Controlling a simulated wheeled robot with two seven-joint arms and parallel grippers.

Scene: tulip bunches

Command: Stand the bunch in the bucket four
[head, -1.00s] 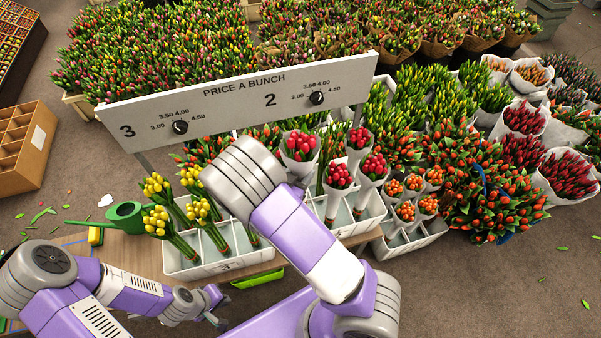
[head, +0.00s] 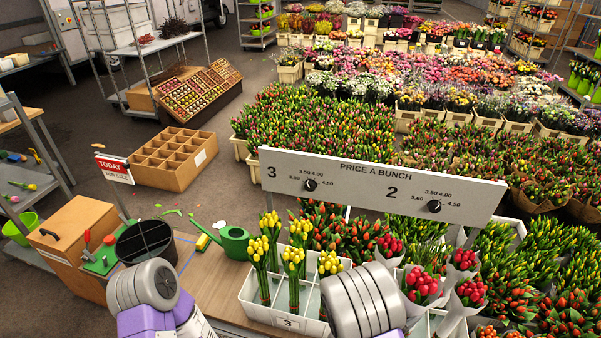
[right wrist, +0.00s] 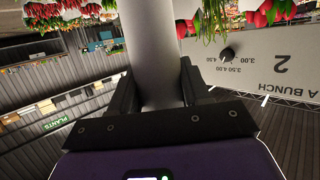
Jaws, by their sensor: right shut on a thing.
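My right gripper (right wrist: 158,92) is shut on a pale wrapped sleeve (right wrist: 153,50) in the right wrist view; its flower end is out of that frame. In the head view my right arm hides this gripper. Pink-red tulip bunches in white paper (head: 420,285) show beside that arm; I cannot tell which one is held. A white divided crate (head: 258,308) labelled 3 holds several yellow bunches (head: 294,262), upright. A black round bucket with dividers (head: 145,243) stands at the left. I can read no number four on any container. My left gripper is out of view.
The price board (head: 380,186) stands across the back of the crates. A green watering can (head: 234,243) stands left of the crate on the wooden table (head: 212,285). A wooden compartment box (head: 175,155) is on the floor behind. Packed tulips fill the right.

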